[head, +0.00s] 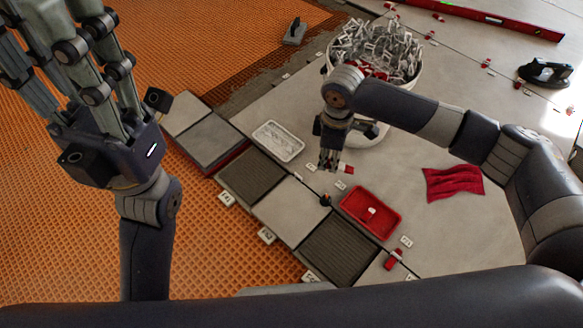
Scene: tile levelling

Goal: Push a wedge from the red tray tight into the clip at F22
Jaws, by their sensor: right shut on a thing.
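The red tray (390,228) lies on the pale tiles right of centre, with a small whitish piece in it. My right gripper (328,166) is above the tiles, up and left of the tray, pointing down. It is shut on a small piece, taken to be a wedge; the fingers mostly hide it. A red and white piece (346,169) shows right beside the fingertips; I cannot tell whether it is held or lies behind. Small white labels line the joints, too small to read, so I cannot pick out the clip at F22. My left gripper is raised at the upper left, fingertips out of frame.
A white bucket (331,72) full of clips stands behind my right gripper. A white tray (278,141) lies left of it, a red cloth (454,183) to the right. A red level (497,19) and a black tool (546,73) are farther back. Orange matting (215,260) covers the left.

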